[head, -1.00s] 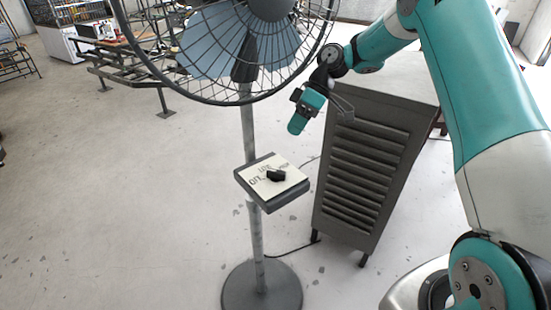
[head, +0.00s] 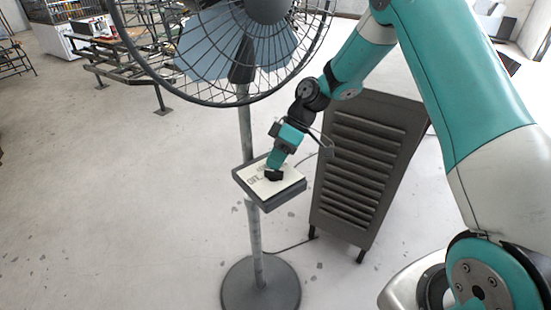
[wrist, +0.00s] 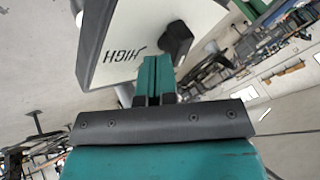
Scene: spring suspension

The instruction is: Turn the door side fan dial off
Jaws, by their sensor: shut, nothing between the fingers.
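The fan dial is a black knob (head: 274,175) on a white plate marked with settings, set in a dark control box (head: 268,195) on the fan's pole. My gripper (head: 273,166) is shut and empty, with its tip just above and behind the knob in the head view. In the wrist view the shut teal fingers (wrist: 155,72) point at the plate near the word HIGH, and the black knob (wrist: 177,40) is just beyond them, slightly right. I cannot tell whether the fingers touch the knob. My gripper hides part of the lettering in the head view.
The caged fan head (head: 240,45) is above the control box, and its round base (head: 261,287) stands on the floor. A dark louvred cabinet (head: 365,165) stands close on the right. Metal racks (head: 140,65) stand behind.

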